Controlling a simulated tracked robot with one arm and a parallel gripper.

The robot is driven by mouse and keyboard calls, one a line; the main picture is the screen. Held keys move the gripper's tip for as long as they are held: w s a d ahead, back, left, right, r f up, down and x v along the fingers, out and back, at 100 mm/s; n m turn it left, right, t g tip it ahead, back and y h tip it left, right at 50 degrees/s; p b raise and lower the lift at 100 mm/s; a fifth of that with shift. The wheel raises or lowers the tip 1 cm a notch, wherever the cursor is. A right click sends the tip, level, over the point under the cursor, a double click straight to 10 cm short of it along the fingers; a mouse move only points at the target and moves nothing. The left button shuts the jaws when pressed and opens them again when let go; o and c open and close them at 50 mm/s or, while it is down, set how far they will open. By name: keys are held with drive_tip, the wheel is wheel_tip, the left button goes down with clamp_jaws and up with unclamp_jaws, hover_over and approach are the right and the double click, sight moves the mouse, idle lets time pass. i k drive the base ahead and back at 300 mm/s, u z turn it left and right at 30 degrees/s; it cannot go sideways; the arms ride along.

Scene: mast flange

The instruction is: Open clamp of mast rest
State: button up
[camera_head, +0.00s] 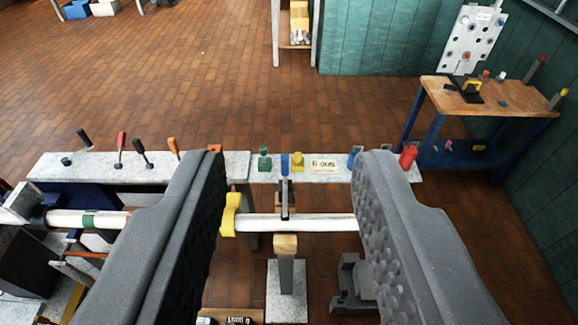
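The white mast (310,222) lies level across the middle of the view. It runs from the left side to behind my right finger. The mast rest (286,262), a post with a wooden block on top and a pale base plate, stands under it. A dark upright piece (286,199), which looks like the clamp, crosses the mast above the rest; I cannot tell whether it is latched. A yellow fitting (229,214) sits around the mast to its left. My gripper (288,185) is open, with its two fingers wide apart and nothing seen held between them.
A dark grey bracket (352,285) stands right of the rest. A workbench (490,98) stands by the green wall (370,40). Brick floor (180,70) is clear beyond.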

sight(284, 157)
drive_tip(key=u, duration=0.1)
drive_tip(key=i, duration=0.9)
drive_tip(key=z, duration=0.1)
